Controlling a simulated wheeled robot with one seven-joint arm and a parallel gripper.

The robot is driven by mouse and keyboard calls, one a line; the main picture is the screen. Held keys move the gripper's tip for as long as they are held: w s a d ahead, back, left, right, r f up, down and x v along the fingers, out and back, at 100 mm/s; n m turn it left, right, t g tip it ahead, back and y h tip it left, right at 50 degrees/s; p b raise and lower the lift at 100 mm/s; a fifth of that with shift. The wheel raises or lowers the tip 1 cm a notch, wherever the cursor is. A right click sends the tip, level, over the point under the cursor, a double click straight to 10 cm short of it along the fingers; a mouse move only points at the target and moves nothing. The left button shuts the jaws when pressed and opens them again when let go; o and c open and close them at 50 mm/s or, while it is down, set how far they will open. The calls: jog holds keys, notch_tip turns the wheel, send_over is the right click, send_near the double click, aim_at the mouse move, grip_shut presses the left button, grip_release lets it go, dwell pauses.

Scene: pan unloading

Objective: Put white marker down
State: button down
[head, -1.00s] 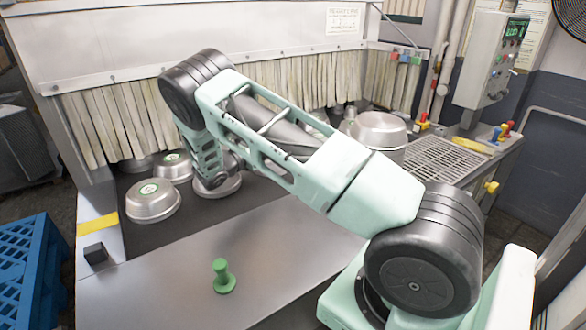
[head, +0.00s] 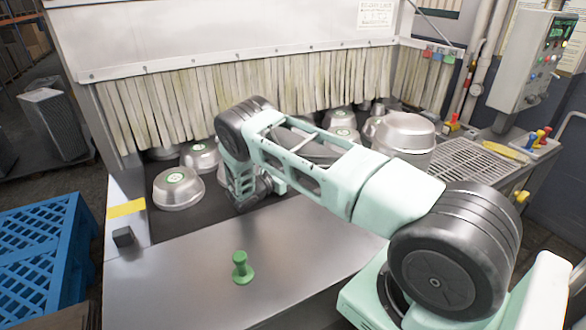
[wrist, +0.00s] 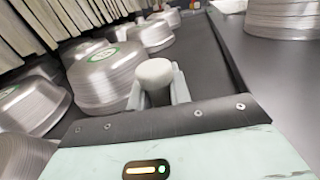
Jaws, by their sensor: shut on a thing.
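The white marker (wrist: 155,73) shows its round, pale top in the wrist view, between the fingers of my gripper (wrist: 158,92). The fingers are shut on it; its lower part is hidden. In the head view my gripper is at the far end of the arm, low near the edge between the dark belt and the metal shelf, and the white marker cannot be made out there. A green marker (head: 242,268) of knob shape stands upright on the bare metal shelf (head: 170,290), apart from my gripper.
Several metal pans with green labels, one (head: 178,188) at the left, stand on the dark belt before a strip curtain (head: 290,95). A stack of pans (head: 402,135) and a grate (head: 465,160) are at right. A blue crate (head: 45,250) is at left. The shelf around the green marker is clear.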

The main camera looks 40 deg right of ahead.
jog(key=shift+f, duration=0.1)
jog(key=c, duration=1.3)
grip_release()
